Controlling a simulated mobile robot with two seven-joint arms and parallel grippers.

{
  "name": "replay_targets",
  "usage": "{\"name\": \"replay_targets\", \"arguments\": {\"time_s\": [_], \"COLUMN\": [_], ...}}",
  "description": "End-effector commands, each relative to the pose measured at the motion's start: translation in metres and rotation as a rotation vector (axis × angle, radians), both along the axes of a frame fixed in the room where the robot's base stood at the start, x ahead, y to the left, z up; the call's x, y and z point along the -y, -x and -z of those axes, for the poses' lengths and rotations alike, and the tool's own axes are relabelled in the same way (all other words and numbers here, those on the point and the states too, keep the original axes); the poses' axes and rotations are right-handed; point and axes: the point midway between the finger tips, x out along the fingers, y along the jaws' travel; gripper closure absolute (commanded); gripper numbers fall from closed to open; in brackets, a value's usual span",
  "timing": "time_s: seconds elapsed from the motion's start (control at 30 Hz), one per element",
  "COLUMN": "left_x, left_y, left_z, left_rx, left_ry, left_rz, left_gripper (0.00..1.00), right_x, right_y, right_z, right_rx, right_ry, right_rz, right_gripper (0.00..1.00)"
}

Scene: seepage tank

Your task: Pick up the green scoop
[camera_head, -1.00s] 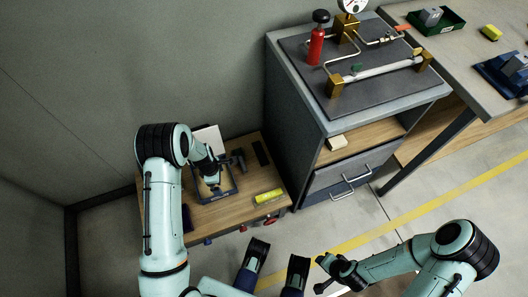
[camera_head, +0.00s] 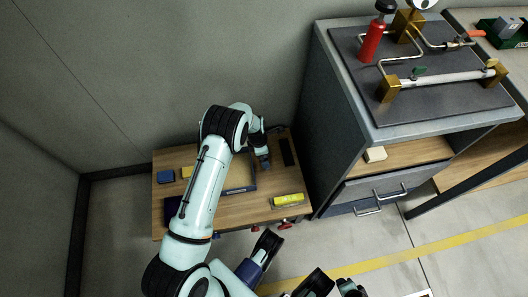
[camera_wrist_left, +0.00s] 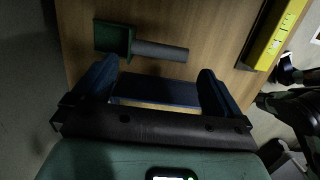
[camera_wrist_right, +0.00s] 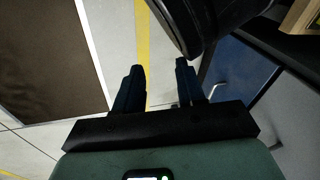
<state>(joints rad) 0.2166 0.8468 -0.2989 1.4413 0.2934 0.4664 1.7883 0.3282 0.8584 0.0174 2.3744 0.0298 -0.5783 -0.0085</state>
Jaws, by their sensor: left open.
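The green scoop (camera_wrist_left: 118,38) lies on the wooden table in the left wrist view, its grey handle (camera_wrist_left: 160,50) pointing right. My left gripper (camera_wrist_left: 155,85) is open, with the scoop beyond its fingertips and apart from them. A dark blue bar-like thing (camera_wrist_left: 155,90) shows between the fingers; I cannot tell what it is. In the head view my left gripper (camera_head: 263,160) is low over the back right of the table, and I cannot make out the scoop there. My right gripper (camera_wrist_right: 158,85) is open and empty, away from the table.
A grey cabinet (camera_head: 335,110) stands close on the right. Walls rise behind and left.

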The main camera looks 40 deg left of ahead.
Motion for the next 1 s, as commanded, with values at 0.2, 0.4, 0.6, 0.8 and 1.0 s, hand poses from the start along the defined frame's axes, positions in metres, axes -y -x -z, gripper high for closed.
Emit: {"name": "replay_targets", "arguments": {"time_s": [0.2, 0.4, 0.6, 0.8, 1.0], "left_x": [0.001, 0.004, 0.004, 0.004, 0.004], "left_y": [-0.003, -0.008, -0.009, -0.009, -0.009], "left_z": [0.017, 0.047, 0.052, 0.051, 0.051], "left_rx": [-0.001, -0.002, 0.001, 0.001, 0.001], "left_ry": [0.001, 0.001, 0.0, 0.0, 0.0], "left_rz": [-0.001, 0.001, 0.0, 0.0, 0.001], "left_gripper": [0.0, 0.0, 0.0, 0.36, 0.52], "right_x": [0.002, 0.005, 0.006, 0.006, 0.006], "right_y": [0.012, 0.035, 0.04, 0.04, 0.04], "right_z": [0.012, 0.032, 0.034, 0.034, 0.034], "right_rx": [-0.041, -0.118, -0.136, -0.135, -0.135], "right_ry": [-0.002, -0.006, -0.007, -0.007, -0.007], "right_rz": [0.003, 0.008, 0.01, 0.009, 0.009], "right_gripper": [0.61, 0.61, 0.61, 0.61, 0.61]}}
